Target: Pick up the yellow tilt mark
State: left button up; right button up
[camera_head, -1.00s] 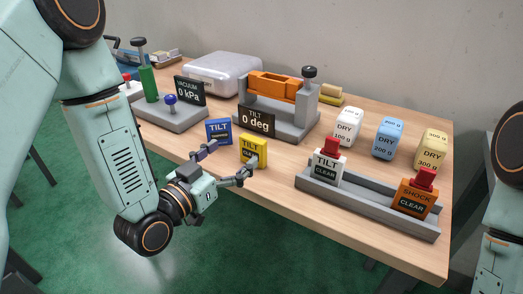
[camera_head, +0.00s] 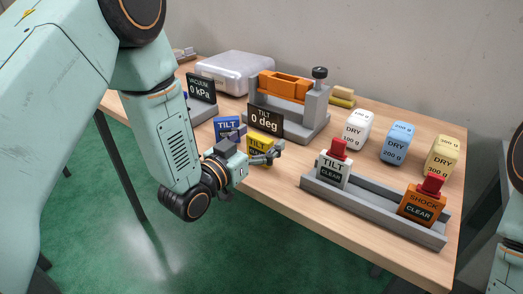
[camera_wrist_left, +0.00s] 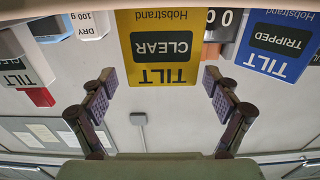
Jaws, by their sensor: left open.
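The yellow tilt mark (camera_head: 261,146) stands on the wooden table near its front edge. In the left wrist view the yellow tilt mark (camera_wrist_left: 160,70) shows upside down, reading TILT CLEAR, centred ahead of the fingers. My left gripper (camera_head: 257,152) is open in front of it, with a finger toward each side. In the wrist view the fingers of my left gripper (camera_wrist_left: 163,105) are spread and empty, and the mark's lower end reaches about the level of the fingertips. I cannot tell whether they touch it. My right gripper is not in view.
A blue tilt mark (camera_head: 229,128) stands just left of the yellow one. A TILT display (camera_head: 265,120) is close behind. A grey rail (camera_head: 375,212) to the right holds a white block (camera_head: 333,170) and an orange block (camera_head: 421,205). Several DRY blocks stand behind.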

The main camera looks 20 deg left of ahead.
pick_arm(q)
jog(key=shift+w+d, duration=0.15)
jog(key=shift+w, duration=0.05)
jog(key=shift+w+a+f, duration=0.1)
jog(key=shift+w+a, duration=0.05)
jog(key=shift+a, duration=0.2)
jog(key=shift+c, duration=0.3)
jog(key=shift+d, duration=0.3)
jog(key=c, duration=0.4)
jog(key=shift+a, duration=0.2)
jog(key=c, duration=0.5)
jog(key=shift+d, duration=0.15)
jog(key=shift+c, duration=1.2)
